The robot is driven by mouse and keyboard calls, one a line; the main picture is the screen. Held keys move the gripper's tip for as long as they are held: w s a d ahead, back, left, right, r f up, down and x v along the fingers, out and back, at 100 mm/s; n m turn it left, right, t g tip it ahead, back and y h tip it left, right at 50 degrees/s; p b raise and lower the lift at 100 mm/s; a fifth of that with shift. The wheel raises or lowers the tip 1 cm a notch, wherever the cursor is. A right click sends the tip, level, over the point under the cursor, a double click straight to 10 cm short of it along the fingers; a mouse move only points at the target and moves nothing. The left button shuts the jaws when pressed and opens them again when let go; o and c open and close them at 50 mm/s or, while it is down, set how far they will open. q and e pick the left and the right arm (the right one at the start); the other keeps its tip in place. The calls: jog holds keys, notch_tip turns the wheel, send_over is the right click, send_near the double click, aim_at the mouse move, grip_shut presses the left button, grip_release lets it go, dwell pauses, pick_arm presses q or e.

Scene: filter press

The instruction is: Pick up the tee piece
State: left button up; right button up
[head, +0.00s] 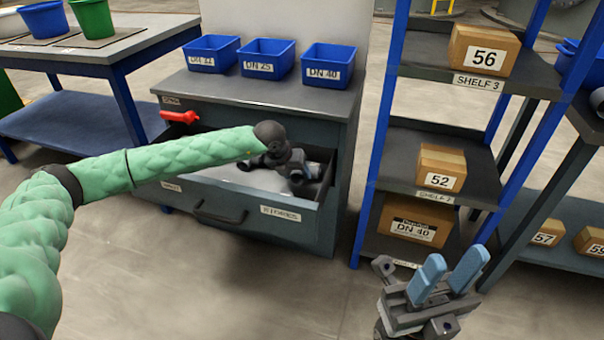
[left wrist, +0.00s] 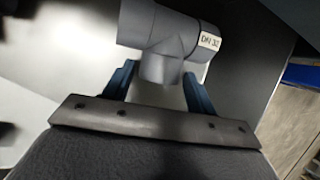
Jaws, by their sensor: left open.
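The grey tee piece (left wrist: 165,35) lies ahead of my left gripper in the left wrist view, with a white label at its right end starting "DN 3". Its short stem points toward my left gripper (left wrist: 160,88), whose blue fingers are open on either side of it. I cannot tell whether they touch it. In the head view my left gripper (head: 305,172) is down inside the open drawer (head: 225,205), and I cannot make out the tee piece there. My right gripper (head: 452,265) is at the lower right, its blue fingers apart and empty.
Three blue bins (head: 267,59), labelled DN, stand on the cabinet top (head: 270,92) above the drawer. A red handle (head: 180,117) is at its upper left. A shelf rack (head: 425,155) with numbered boxes stands to the right. The floor in front is clear.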

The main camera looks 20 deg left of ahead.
pick_arm(q)
jog(key=shift+w+d+f, duration=0.1)
jog(key=shift+w+f, duration=0.1)
jog(key=shift+f, duration=0.25)
jog(key=shift+c, duration=0.5)
jog(key=c, duration=0.8)
jog(key=shift+o, duration=0.2)
jog(key=shift+r, duration=0.1)
